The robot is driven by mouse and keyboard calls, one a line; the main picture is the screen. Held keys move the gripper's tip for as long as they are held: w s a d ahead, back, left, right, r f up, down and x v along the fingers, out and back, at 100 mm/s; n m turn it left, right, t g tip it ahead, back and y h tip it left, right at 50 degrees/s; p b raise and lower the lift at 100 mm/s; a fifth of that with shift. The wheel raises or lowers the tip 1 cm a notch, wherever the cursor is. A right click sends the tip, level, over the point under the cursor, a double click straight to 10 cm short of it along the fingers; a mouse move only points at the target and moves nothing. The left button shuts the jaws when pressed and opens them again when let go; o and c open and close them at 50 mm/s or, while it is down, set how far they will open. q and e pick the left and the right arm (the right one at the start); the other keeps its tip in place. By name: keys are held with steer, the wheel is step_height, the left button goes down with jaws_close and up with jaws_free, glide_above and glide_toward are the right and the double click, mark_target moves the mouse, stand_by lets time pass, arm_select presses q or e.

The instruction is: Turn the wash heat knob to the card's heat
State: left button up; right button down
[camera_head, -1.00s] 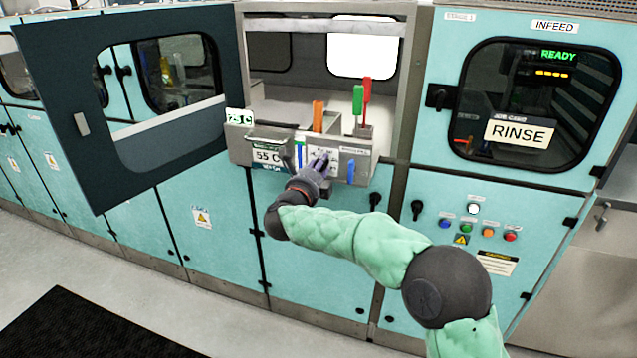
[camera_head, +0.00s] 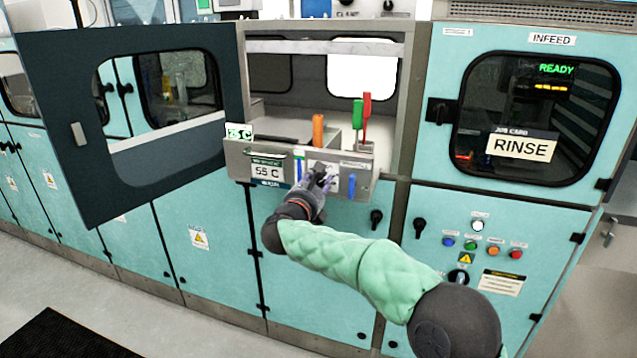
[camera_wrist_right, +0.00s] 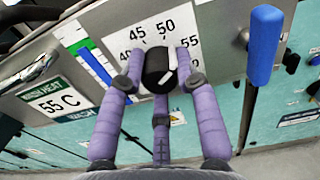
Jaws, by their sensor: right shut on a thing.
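The wash heat knob (camera_wrist_right: 158,70) is black with white marks, on a white dial plate (camera_wrist_right: 128,42) printed 45, 50 and 55. In the right wrist view a white mark on its upper right side points roughly between 50 and 55; the exact setting is hard to read. The wash heat card (camera_wrist_right: 58,101) reads 55 C; it also shows in the head view (camera_head: 267,171). My right gripper (camera_wrist_right: 158,78) is shut on the knob, with purple fingers on both sides of it. In the head view my right gripper (camera_head: 316,184) covers part of the dial. My left gripper is out of view.
A blue handle (camera_wrist_right: 264,45) stands close to the right of the dial. A blue-green level strip (camera_wrist_right: 88,56) is between card and dial. Orange (camera_head: 318,130), green (camera_head: 358,113) and red (camera_head: 367,105) handles rise behind the panel. An open dark door (camera_head: 75,134) hangs at left.

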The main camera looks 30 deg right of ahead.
steer(key=shift+f+m, duration=0.25)
steer(key=shift+m, duration=0.7)
steer(key=shift+f+m, duration=0.2)
steer(key=shift+m, duration=0.75)
steer(key=shift+a+f, duration=0.1)
steer(key=shift+f, duration=0.05)
steer(key=c, duration=0.9)
jaws_free()
steer(key=shift+r, duration=0.35)
steer(key=shift+s+a, duration=0.1)
steer(key=shift+s, duration=0.05)
steer(key=v, duration=1.1)
steer(key=shift+s+a, duration=0.2)
steer(key=shift+f, duration=0.1)
